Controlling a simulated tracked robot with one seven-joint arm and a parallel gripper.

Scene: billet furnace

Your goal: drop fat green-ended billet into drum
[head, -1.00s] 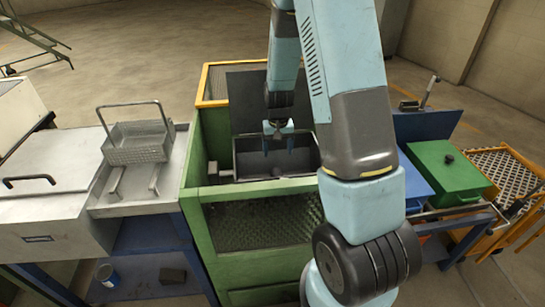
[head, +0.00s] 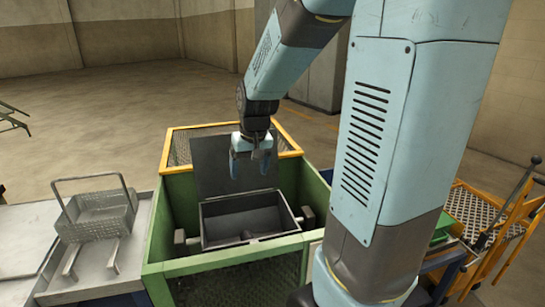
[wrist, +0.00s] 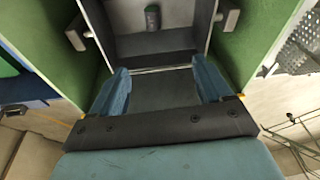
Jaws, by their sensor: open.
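An open dark box (head: 229,215) with side pegs sits inside a green-walled housing (head: 164,222); it is the only drum-like holder I can make out. A short dark cylinder, apparently a billet (wrist: 152,17), lies inside the box in the wrist view; in the head view a small dark shape shows on its floor. I cannot tell whether its end is green. My gripper (head: 250,168) is open and empty above the box's far side, pointing down. Its two blue fingers also show in the wrist view (wrist: 160,80), apart from the cylinder.
A dark upright panel (head: 222,165) stands behind the box, and a yellow-framed mesh (head: 285,140) edges the housing. A wire basket (head: 100,215) stands on the left bench. A yellow-framed mesh cart (head: 472,210) stands at the right.

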